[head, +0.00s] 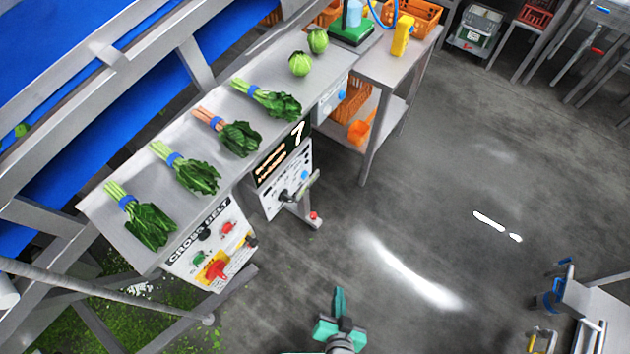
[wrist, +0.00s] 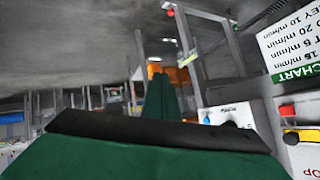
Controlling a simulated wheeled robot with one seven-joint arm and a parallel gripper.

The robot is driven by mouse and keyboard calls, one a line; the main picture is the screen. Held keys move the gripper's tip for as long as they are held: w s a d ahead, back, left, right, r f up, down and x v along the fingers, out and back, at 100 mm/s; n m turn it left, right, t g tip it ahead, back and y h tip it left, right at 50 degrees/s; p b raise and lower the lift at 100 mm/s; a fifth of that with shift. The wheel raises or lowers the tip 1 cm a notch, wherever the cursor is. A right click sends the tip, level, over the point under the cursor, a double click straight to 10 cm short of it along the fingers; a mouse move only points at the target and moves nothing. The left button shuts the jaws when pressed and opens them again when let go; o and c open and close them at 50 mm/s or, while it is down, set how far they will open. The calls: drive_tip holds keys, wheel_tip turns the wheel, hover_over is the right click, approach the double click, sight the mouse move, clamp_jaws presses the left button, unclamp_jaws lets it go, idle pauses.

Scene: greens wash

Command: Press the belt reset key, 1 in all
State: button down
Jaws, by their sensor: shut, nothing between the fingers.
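Labels are too small to tell which key is the belt reset. My gripper (head: 339,296) is shut and empty over the floor, apart from both panels.
Bunches of greens (head: 184,168) and two round green heads (head: 300,64) lie on the bench (head: 205,95). A side table (head: 385,68) with a yellow bottle (head: 402,35) stands behind. A cart (head: 590,300) is at lower right. The grey floor (head: 470,170) between is clear.

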sight(306, 175)
drive_tip(key=w+d+f+m+g+y, duration=0.2)
drive_tip(key=w+f+m+y, duration=0.35)
drive_tip(key=w, duration=0.85)
drive_tip(key=w+d+r+n+t+y, duration=0.1)
drive_tip(key=w+r+y, duration=0.4)
drive_tip(key=r, duration=0.3)
drive_tip(key=w+d+r+n+y, duration=0.1)
drive_tip(key=w+r+y, duration=0.3)
drive_tip(key=r, duration=0.4)
drive_tip(key=shift+w+d+n+t+y, duration=0.35)
drive_tip(key=shift+w+d+n+t, duration=0.1)
drive_tip(key=shift+n, duration=0.2)
drive_tip(key=shift+a, duration=0.1)
drive_tip(key=x, duration=1.3)
drive_tip(key=shift+w+a+f, duration=0.1)
drive_tip(key=shift+w+a, duration=0.1)
drive_tip(key=shift+a, duration=0.05)
drive_tip(key=shift+w+a, duration=0.1)
